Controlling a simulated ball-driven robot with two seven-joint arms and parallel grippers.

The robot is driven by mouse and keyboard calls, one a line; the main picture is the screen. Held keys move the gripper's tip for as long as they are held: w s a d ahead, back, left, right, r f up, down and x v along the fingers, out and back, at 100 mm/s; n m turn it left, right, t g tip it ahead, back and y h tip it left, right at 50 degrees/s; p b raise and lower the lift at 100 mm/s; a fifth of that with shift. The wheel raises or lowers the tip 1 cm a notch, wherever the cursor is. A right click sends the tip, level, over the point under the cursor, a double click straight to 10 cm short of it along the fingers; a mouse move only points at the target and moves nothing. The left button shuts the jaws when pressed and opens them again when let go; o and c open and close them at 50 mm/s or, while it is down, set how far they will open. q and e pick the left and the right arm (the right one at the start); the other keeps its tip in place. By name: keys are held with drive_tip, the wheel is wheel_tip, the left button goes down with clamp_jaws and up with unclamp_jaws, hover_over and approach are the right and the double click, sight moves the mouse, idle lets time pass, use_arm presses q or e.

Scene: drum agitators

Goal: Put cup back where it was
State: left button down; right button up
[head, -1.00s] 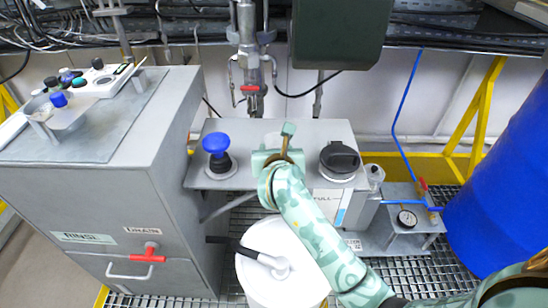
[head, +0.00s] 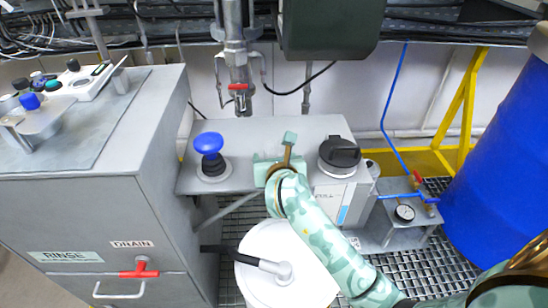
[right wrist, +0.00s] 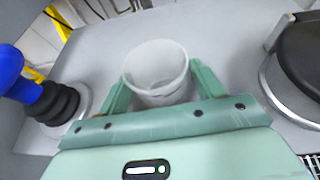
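A translucent whitish cup (right wrist: 157,70) stands upright between the two green fingers of my right gripper (right wrist: 162,82) in the right wrist view. The fingers sit close against both its sides; its open rim faces up and its lower part is partly hidden by the gripper. In the head view my right gripper (head: 285,155) is over the grey bench top (head: 262,130), between a blue knob and a black-lidded port, and the cup is not clearly seen there. Whether the cup's base touches the bench is hidden. My left gripper is not in view.
The blue knob (head: 209,144) is left of my gripper, the black-lidded port (head: 339,156) right. A tap with a red handle (head: 239,87) hangs behind. A white drum (head: 270,245) stands below, a blue barrel (head: 505,150) at far right, a grey cabinet (head: 90,220) at left.

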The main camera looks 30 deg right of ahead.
drive_tip(key=shift+d, duration=0.1)
drive_tip(key=shift+s+r, duration=0.1)
drive_tip(key=shift+r, duration=0.15)
use_arm(q)
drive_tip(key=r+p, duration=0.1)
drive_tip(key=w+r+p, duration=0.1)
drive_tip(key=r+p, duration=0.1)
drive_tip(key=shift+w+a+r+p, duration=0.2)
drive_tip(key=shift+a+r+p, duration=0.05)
drive_tip(key=shift+p, duration=0.1)
use_arm(e)
drive_tip(key=v, duration=1.1)
drive_tip(key=shift+s, duration=0.35)
drive_tip(key=shift+r, duration=0.1)
idle(0.8)
